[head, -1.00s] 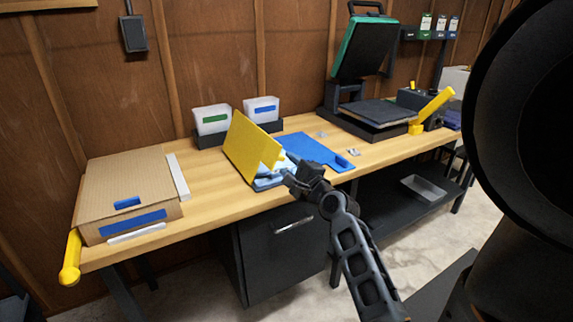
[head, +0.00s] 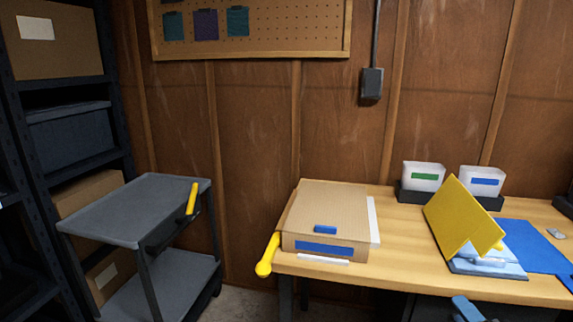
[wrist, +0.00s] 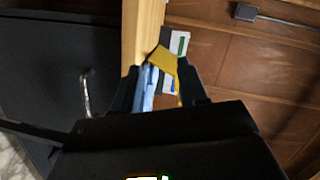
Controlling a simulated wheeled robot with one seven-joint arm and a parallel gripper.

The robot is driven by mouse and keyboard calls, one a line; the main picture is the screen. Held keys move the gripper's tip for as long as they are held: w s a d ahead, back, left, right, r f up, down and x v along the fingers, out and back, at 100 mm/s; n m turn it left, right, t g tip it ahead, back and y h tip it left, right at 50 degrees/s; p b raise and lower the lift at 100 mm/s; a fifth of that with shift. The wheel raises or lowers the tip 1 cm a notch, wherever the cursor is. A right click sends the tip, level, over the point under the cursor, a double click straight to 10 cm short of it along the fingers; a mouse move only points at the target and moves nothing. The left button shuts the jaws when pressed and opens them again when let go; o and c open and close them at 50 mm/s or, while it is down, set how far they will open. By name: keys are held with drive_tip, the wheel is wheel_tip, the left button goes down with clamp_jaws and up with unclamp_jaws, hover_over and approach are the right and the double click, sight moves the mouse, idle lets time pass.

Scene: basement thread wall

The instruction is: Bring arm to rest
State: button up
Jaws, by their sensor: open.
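My gripper (wrist: 160,88) shows in the wrist view with its two dark fingers apart. I see nothing held between them. Beyond the fingers are the yellow folded board (wrist: 164,58) and the light blue folded cloth (wrist: 150,78), apart from the gripper as far as I can tell. In the head view the yellow board (head: 461,218) stands tilted over the light blue cloth (head: 487,264) on the bench. The gripper's fingers do not show in the head view; a small bluish piece at its bottom edge may be my arm.
A grey cart (head: 130,212) with a yellow handle and dark shelving (head: 75,118) stand left. A dark cabinet (wrist: 45,80) lies below the bench.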

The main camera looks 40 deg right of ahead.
drive_tip(key=s+a+n+t+y, duration=0.1)
drive_tip(key=s+a+n+y, duration=0.3)
drive_tip(key=a+n, duration=0.95)
drive_tip(key=s+a+r+n+y, duration=0.3)
drive_tip(key=s+a+n, duration=0.1)
drive_tip(key=a, duration=0.4)
drive_tip(key=s+a+r+n+y, duration=0.2)
drive_tip(key=s+a+n+y, duration=0.1)
drive_tip(key=a, duration=0.6)
drive_tip(key=s+n, duration=0.1)
drive_tip(key=s, duration=0.1)
drive_tip(key=shift+s+a+r+n+t, duration=0.3)
drive_tip(key=shift+r+n+t, duration=0.05)
drive_tip(key=shift+r+t, duration=0.05)
